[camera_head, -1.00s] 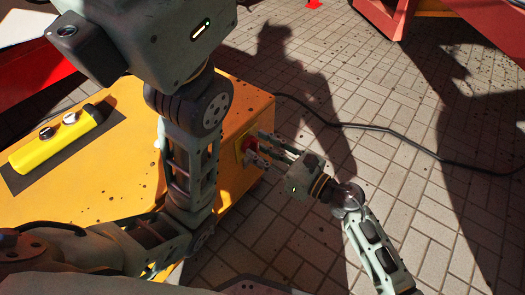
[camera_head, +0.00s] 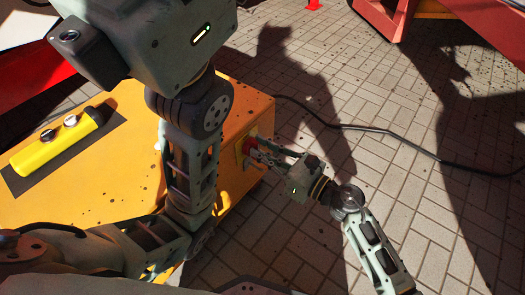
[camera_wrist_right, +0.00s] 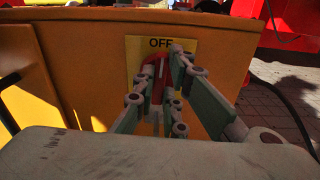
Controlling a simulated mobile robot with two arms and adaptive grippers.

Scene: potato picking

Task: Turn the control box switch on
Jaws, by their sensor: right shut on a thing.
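The orange control box (camera_head: 250,108) stands at the left of the head view. On its right side is a red switch (camera_head: 249,144) on a yellow plate. In the right wrist view the red switch (camera_wrist_right: 158,76) sits on the yellow plate (camera_wrist_right: 134,52), under the word "OFF"; the lower part of the plate is hidden by my fingers. My right gripper (camera_head: 259,147) is at the switch, with its fingers closed around it. The fingers also show in the right wrist view (camera_wrist_right: 160,88), one on each side of the switch.
A yellow pendant (camera_head: 55,144) with knobs lies on a dark mat on top of the box. A black cable (camera_head: 390,134) runs over the tiled floor to the right. Red structures stand at the upper left and upper right (camera_head: 400,18).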

